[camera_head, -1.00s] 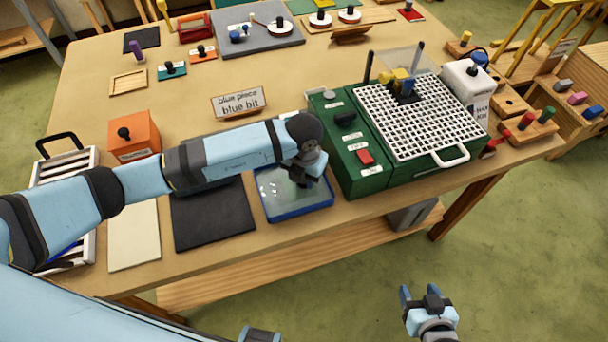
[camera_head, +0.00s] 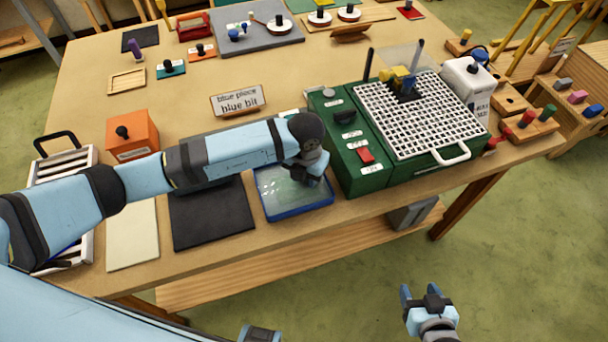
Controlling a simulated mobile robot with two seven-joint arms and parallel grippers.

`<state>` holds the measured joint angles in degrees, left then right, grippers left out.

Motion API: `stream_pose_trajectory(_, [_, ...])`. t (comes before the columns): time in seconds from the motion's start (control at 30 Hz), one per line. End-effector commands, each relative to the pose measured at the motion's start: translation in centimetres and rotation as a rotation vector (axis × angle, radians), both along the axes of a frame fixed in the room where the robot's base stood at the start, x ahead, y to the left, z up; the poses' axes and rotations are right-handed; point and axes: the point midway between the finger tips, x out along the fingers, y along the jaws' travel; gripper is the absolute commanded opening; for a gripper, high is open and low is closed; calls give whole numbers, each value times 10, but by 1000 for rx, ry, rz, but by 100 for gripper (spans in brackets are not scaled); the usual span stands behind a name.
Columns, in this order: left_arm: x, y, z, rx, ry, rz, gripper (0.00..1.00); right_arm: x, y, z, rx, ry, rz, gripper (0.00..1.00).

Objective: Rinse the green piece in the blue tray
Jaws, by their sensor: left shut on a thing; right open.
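The blue tray (camera_head: 270,213) stands near the front edge of the table, with a pale, wet-looking inside. My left gripper (camera_head: 302,178) points down over the right part of the tray, its fingers low and partly hidden by the wrist. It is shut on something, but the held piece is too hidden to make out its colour. A greenish tint shows in the tray, and I cannot tell whether it is the green piece or the tray's inside. My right gripper (camera_head: 421,297) is open and empty, out over the floor in front of the table.
A green machine with a white grid top (camera_head: 418,118) stands close to the tray's right. A black mat (camera_head: 212,215) and a cream mat (camera_head: 133,236) lie to its left.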

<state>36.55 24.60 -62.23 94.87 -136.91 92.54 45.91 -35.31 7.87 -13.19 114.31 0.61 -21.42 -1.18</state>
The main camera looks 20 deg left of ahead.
Motion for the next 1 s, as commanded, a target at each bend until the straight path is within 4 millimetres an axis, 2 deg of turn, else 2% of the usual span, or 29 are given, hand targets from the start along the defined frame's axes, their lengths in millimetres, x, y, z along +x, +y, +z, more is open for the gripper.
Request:
stream_pose_trajectory(0.37, [2,-3,0,0,0,0,12,-1,0,-4,-1,5,1,58])
stream_pose_trajectory(1.0, [-3,5,0,0,0,1,12,-1,0,-1,0,3,1,58])
